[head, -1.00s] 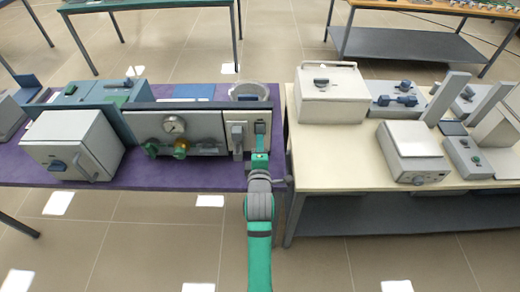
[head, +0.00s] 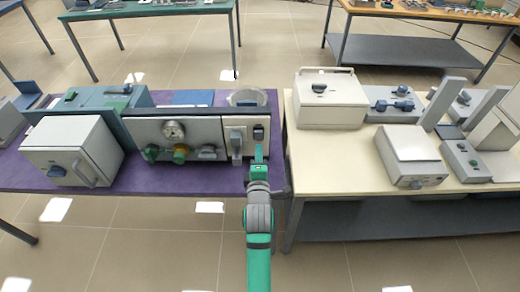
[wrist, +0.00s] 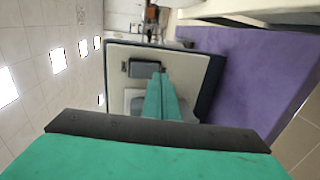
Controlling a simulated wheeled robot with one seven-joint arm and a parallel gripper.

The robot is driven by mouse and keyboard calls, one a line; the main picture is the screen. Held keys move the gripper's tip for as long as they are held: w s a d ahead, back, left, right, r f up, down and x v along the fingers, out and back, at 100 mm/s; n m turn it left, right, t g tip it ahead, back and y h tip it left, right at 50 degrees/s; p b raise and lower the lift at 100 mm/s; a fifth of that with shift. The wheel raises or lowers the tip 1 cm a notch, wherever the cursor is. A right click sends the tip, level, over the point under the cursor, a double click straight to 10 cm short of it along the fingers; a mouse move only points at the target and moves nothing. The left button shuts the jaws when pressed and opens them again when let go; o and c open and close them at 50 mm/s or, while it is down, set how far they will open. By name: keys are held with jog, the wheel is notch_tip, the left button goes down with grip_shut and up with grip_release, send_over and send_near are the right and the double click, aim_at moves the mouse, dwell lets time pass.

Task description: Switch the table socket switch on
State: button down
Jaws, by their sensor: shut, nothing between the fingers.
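The socket panel is the light right-hand section (head: 237,121) of the long dark-framed unit on the purple table. A small dark rocker switch (head: 259,132) sits at its upper right and also shows in the wrist view (wrist: 143,68). Whether it is on or off is too small to tell. A grey lever-like part (head: 236,145) is left of it. My green gripper (head: 259,152) is shut and empty, with its tips just below the switch in the head view. In the wrist view the fingers (wrist: 159,78) overlap the panel beside the switch; contact cannot be told.
A gauge (head: 173,131) and green and brass knobs are farther left on the unit. A grey furnace box (head: 70,145) stands at the left. A cream table (head: 330,178) with several devices is close on the right. Floor in front is clear.

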jog(key=s+f, duration=0.1)
jog(key=s, duration=1)
jog(key=shift+s+f, duration=0.2)
jog(key=shift+f, duration=0.15)
jog(key=s+f+m, duration=0.2)
jog(key=s+m, duration=0.7)
jog(key=s, duration=0.8)
jog(key=s+f+m+g, duration=0.1)
jog(key=s+f+m, duration=0.2)
jog(key=s+m, duration=0.6)
jog(key=s, duration=0.9)
jog(key=shift+d+f, duration=0.2)
jog(key=shift+d, duration=0.05)
